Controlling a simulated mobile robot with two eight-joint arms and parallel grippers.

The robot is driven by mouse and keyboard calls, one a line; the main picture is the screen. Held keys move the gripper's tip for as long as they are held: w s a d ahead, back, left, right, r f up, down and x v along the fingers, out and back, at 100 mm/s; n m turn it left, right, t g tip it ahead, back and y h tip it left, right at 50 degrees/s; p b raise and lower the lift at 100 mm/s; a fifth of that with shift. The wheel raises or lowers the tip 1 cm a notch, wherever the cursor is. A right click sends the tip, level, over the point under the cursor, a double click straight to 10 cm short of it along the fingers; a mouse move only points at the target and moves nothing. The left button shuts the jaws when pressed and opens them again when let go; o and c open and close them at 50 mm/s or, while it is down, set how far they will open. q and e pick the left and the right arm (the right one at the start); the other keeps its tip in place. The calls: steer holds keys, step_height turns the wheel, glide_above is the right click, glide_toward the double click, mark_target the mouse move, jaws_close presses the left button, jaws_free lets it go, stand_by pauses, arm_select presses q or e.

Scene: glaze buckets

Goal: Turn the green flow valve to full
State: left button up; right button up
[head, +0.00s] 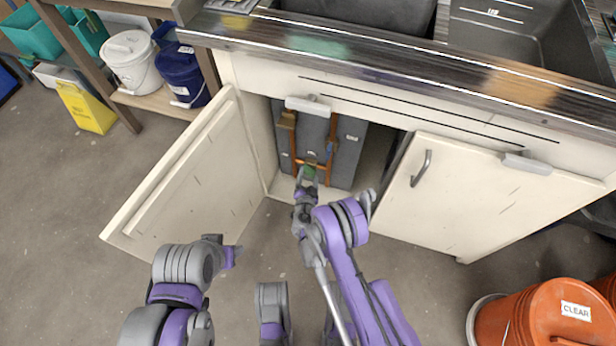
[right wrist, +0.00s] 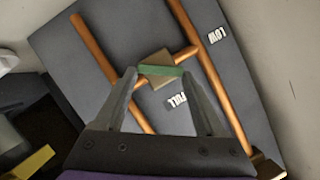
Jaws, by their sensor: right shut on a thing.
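The green flow valve handle (right wrist: 160,70) sits on a tan square body (right wrist: 158,58) on a copper cross pipe, inside the open sink cabinet. In the right wrist view it lies almost level, one end at each fingertip. My right gripper (right wrist: 160,74) is shut on this handle. In the head view my right gripper (head: 307,174) reaches into the cabinet and partly hides the green handle. Labels read LOW (right wrist: 217,35) at the upper right and apparently FULL (right wrist: 178,102) below the handle.
Cabinet doors stand left (head: 185,175) and right (head: 475,195) of the opening. Copper pipes (right wrist: 97,65) run along the dark grey panel (right wrist: 75,60). The counter edge (head: 400,65) overhangs above. An orange bucket (head: 535,315) stands at lower right.

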steer(key=o, duration=1.3)
steer(key=shift+s, duration=0.15)
